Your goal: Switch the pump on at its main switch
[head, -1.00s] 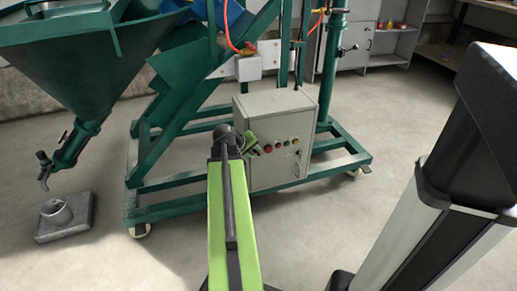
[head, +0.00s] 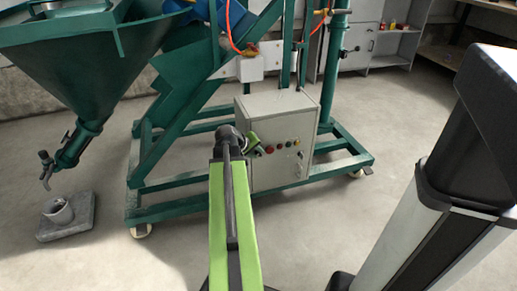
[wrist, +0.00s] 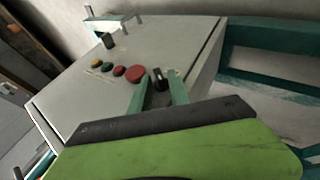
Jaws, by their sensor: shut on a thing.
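The pump's control cabinet (head: 262,172) is a pale grey box on the green frame. Its front carries a row of small buttons, with a large red button (wrist: 135,73) at the end nearest my gripper. My gripper (wrist: 158,88) is at the panel beside that red button. Its two green fingers are shut on a small black rotary knob (wrist: 158,74), one finger on each side. In the head view my gripper (head: 257,149) is at the left part of the panel, and the arm and wrist hide the knob. No label on the knob is readable.
A second black knob (wrist: 109,41) sits on the panel past the buttons. A green hopper (head: 75,75) hangs at the left, above a grey block with a ring (head: 68,222). The green base frame (head: 180,208) surrounds the cabinet's foot.

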